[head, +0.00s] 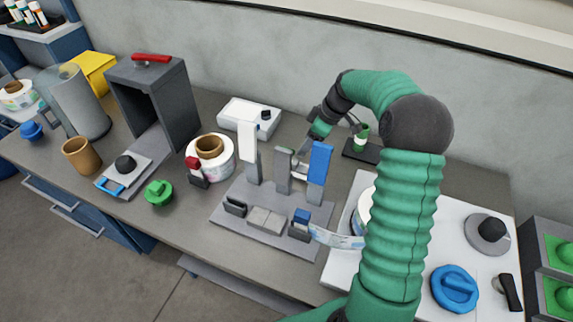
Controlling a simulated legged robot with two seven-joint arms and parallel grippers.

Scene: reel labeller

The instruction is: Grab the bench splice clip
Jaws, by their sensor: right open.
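I cannot tell for sure which thing is the bench splice clip. A small red-topped grey clip-like piece (196,171) stands on the bench against the front of a white reel with a brown core (209,157). A similar blue-topped piece (301,219) is on the front right of the grey fixture plate (230,214), beside a printed strip (337,237). My right gripper (300,164) is open behind the fixture's upright posts, with its jaws partly hidden by the blue-topped post (319,163). I see nothing between them. My left gripper is out of view.
A white box (249,117) stands behind the fixture, and a black pad with a green-capped piece (361,138) lies to its right. A white-topped post (248,144) rises at the left. My right arm covers part of the white board (419,274).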

